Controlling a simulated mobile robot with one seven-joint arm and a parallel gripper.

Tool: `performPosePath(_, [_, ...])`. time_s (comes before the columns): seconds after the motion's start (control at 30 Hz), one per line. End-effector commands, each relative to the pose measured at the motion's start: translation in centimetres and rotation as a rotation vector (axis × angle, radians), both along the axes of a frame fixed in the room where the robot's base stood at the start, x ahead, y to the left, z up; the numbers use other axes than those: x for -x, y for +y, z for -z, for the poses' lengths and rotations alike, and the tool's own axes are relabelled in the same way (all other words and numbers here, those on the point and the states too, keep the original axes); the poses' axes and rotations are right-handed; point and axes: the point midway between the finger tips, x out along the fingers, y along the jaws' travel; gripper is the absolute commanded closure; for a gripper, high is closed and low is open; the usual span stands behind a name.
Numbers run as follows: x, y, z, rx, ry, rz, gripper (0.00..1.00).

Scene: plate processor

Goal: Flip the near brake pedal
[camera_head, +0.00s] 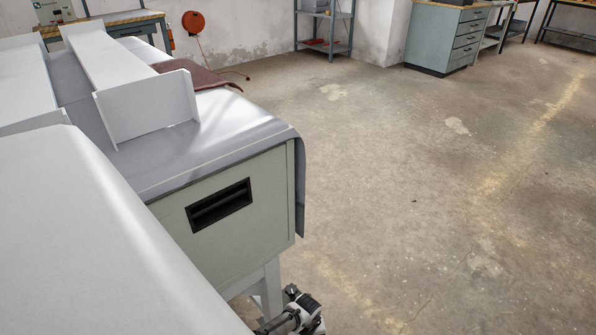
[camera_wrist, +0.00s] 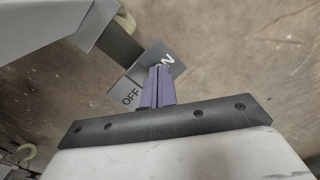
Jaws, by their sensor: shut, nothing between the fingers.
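The brake pedal shows in the wrist view as a small grey plate (camera_wrist: 128,92) lettered OFF at its lower left and ON at its upper right. A dark bracket (camera_wrist: 120,46) runs from it toward the upper left. My gripper (camera_wrist: 159,72) has purple fingers, closed together with nothing between them. The fingers overlap the middle of the plate in the picture and hide part of the lettering. I cannot tell whether they touch the pedal. The pedal cannot be made out in the head view.
A grey cabinet (camera_head: 265,208) with a black recessed handle (camera_head: 218,204) stands at the left in the head view. A white tray (camera_head: 157,108) and a dark red cloth (camera_head: 200,72) lie on top. Bare concrete floor (camera_head: 430,190) is open to the right.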

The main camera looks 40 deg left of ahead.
Motion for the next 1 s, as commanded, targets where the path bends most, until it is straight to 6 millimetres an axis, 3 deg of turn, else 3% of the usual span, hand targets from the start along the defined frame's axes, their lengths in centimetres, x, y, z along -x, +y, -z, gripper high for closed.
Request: performPosePath(1.0, [0.0,0.0,-7.2,0.000,-0.001,0.000,1.00])
